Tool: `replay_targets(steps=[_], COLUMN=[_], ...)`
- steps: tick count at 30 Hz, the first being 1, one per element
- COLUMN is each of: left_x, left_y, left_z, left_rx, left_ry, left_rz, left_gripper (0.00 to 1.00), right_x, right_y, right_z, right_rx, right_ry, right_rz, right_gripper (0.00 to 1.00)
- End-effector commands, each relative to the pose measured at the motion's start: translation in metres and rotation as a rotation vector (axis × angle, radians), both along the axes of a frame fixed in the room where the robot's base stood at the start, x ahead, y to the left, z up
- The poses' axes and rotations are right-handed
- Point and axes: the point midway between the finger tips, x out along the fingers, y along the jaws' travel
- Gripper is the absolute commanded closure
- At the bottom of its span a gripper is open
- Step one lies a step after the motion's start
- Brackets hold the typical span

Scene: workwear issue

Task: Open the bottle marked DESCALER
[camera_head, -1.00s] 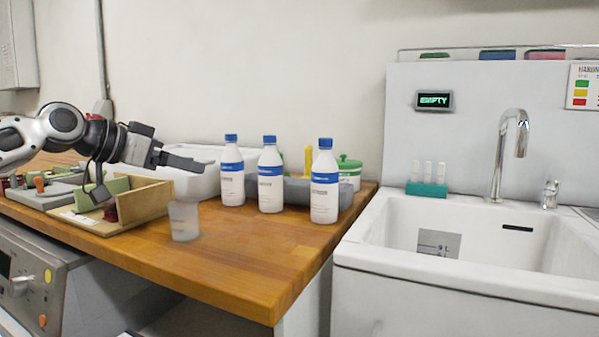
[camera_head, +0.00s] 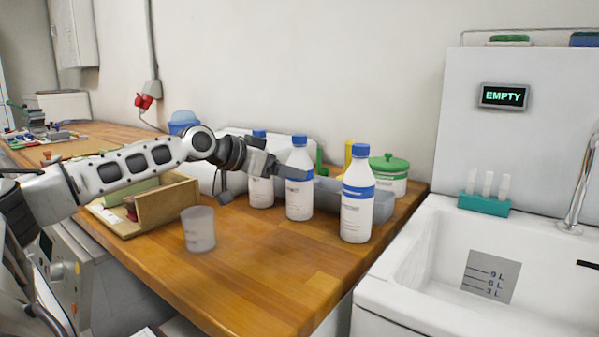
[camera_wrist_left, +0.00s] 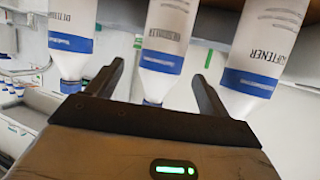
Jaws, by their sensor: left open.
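Three white bottles with blue caps and blue bands stand in a row on the counter: a left one (camera_head: 261,190), a middle one (camera_head: 300,198) and a right one (camera_head: 357,205). In the left wrist view they hang upside down. There the middle bottle (camera_wrist_left: 165,28), whose tilted lettering seems to read DESCALER, shows between my finger tips. The right-hand bottle (camera_wrist_left: 270,40) there reads SOFTENER; the left-hand label (camera_wrist_left: 72,18) is hard to read. My left gripper (camera_head: 292,174) is open and empty, close to the middle bottle, one finger overlapping it in the head view. All caps appear on.
A frosted cup (camera_head: 199,229) and a wooden tray (camera_head: 168,205) stand left of the bottles. A grey bin (camera_head: 325,190) and a green-lidded tub (camera_head: 389,173) are behind. The sink (camera_head: 415,240) lies right; the front counter is clear.

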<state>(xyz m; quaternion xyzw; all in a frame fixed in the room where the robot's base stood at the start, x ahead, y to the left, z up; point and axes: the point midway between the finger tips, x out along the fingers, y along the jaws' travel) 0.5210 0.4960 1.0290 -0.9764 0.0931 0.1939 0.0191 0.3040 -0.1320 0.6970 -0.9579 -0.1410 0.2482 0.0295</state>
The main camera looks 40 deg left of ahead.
Motion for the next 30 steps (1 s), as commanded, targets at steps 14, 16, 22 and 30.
replay_targets(steps=[14,16,22,30], left_x=[0.030,0.039,0.063,0.068], left_y=[-0.006,-0.008,-0.010,-0.011], left_z=[-0.008,-0.011,-0.023,-0.028], left_rx=[-0.006,-0.008,-0.005,0.001], left_ry=[-0.004,-0.003,-0.002,0.000], left_rz=[0.000,-0.001,0.001,0.000], left_gripper=[0.20,0.20,0.20,0.20], right_x=[0.001,0.001,-0.001,0.000], right_y=[-0.001,-0.001,0.000,-0.001], right_z=[0.014,0.016,0.017,0.016], right_rx=[0.004,0.005,0.007,0.008], right_ry=[0.035,0.041,0.054,0.055], right_rz=[-0.006,-0.008,-0.009,-0.011], right_gripper=[0.64,0.64,0.64,0.64])
